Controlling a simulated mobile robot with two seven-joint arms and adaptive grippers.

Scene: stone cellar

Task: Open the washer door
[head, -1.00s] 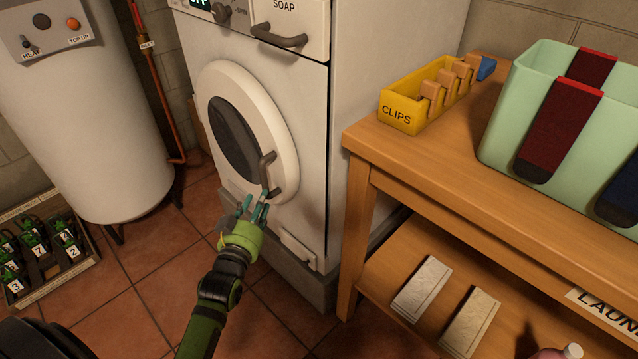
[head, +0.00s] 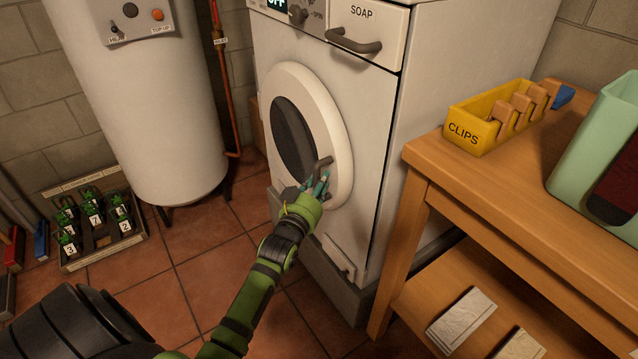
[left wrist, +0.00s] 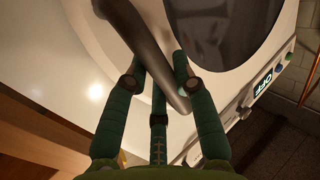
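The washer (head: 385,130) stands at the middle of the head view. Its round white door (head: 338,130) has a dark window and looks closed. A grey-brown door handle (head: 325,165) sits on the right part of the door. My left gripper (head: 317,183) is at the lower end of this handle. In the left wrist view the handle (left wrist: 145,40) runs between the teal fingers of the gripper (left wrist: 159,65). The fingers are apart on both sides of it, and I see no clear firm grip. My right gripper is out of view.
A wooden table (head: 440,165) with a yellow clips box (head: 470,128) and a green bin (head: 595,150) stands right of the washer. A white boiler (head: 140,110) and a plant tray (head: 98,255) are at left. Tiled floor is free before the washer.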

